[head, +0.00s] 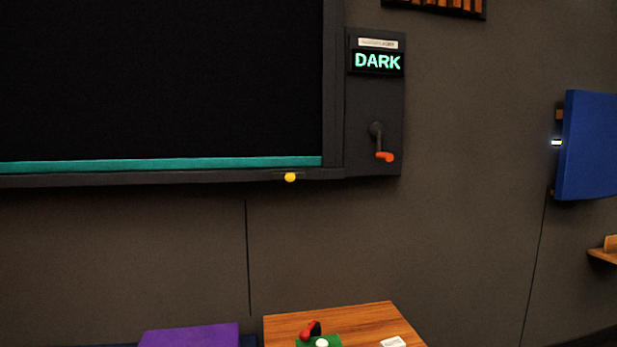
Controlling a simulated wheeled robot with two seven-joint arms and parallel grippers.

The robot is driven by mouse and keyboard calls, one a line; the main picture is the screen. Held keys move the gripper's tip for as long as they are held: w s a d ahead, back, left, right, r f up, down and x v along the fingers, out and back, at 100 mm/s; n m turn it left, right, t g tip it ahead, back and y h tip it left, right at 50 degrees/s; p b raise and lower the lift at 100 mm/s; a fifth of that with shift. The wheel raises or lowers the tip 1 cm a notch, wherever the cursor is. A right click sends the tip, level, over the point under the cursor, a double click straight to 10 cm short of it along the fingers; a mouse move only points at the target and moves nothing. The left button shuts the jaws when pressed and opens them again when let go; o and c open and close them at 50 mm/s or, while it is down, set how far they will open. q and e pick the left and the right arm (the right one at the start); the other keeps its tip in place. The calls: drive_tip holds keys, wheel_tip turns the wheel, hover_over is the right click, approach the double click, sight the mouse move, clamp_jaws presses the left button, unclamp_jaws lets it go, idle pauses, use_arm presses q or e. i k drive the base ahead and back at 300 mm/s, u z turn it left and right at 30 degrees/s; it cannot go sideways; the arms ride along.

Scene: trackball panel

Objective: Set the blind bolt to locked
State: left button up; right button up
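A large black blind (160,80) in a dark frame fills the upper left of the head view, with a teal bar (160,165) along its bottom edge. A small yellow knob (290,177) sits on the lower frame near its right end; it may be the bolt, but its locked or unlocked state cannot be told. To the right, a dark panel (362,105) carries a display (377,62) reading "DARK" and a crank with an orange handle (384,157). Neither of my grippers is in view.
Below stands a wooden table (290,325) with a green block (318,341), a red-and-black piece, a white ball and a label. A purple surface (190,336) lies left of it. A blue panel (590,145) and wooden ledge (606,249) are at right.

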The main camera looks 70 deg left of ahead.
sight(289, 176)
drive_tip(key=i, duration=1)
drive_tip(key=u, duration=1.6)
